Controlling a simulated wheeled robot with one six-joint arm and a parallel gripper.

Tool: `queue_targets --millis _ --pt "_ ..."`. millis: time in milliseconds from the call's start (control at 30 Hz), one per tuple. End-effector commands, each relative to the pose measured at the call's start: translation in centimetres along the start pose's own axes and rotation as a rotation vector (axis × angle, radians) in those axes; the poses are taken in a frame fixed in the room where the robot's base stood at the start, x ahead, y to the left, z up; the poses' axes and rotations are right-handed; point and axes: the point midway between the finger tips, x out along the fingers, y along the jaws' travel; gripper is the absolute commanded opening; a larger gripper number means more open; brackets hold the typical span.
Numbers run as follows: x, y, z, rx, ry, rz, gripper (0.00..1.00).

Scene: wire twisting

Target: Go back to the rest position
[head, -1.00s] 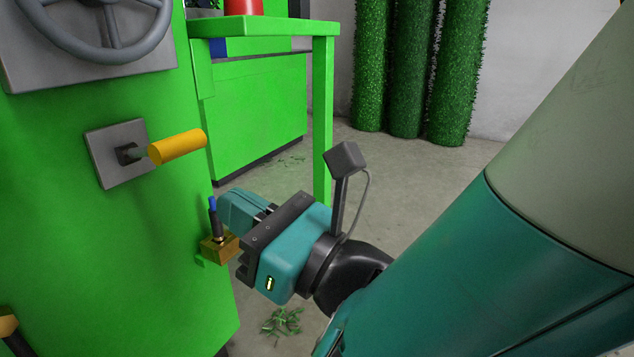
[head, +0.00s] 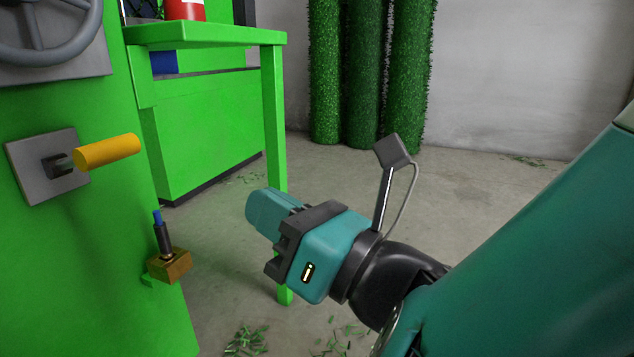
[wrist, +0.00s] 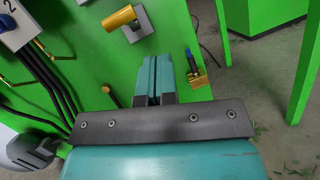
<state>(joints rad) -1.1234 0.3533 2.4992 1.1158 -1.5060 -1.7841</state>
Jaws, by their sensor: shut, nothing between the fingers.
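My gripper (head: 262,212) is in the middle of the head view, in front of the green machine (head: 95,240) and to its right. Its teal fingers are shut together with nothing between them. In the wrist view the fingers (wrist: 153,80) point toward the machine's green side. The small brass block (head: 170,265) with a dark, blue-tipped pin (head: 161,232) sits on a ledge of the machine, left of my gripper and apart from it. They also show in the wrist view, right of the fingers.
A yellow handle (head: 107,151) sticks out of a grey plate on the machine, below a grey handwheel (head: 50,30). A green table (head: 215,36) stands behind, one leg close behind my gripper. Green rolls (head: 365,70) stand at the wall. Open floor lies to the right.

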Motion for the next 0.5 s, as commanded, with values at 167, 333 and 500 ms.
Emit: queue_targets --millis 167,333,500 --pt "-2.4 -10.0 6.6 0.623 -0.105 -0.503 0.0" --pt "-7.9 -14.8 8.2 1.311 -0.273 -0.959 0.0" --pt "-12.9 -12.7 8.9 1.919 -0.441 -1.368 0.0"
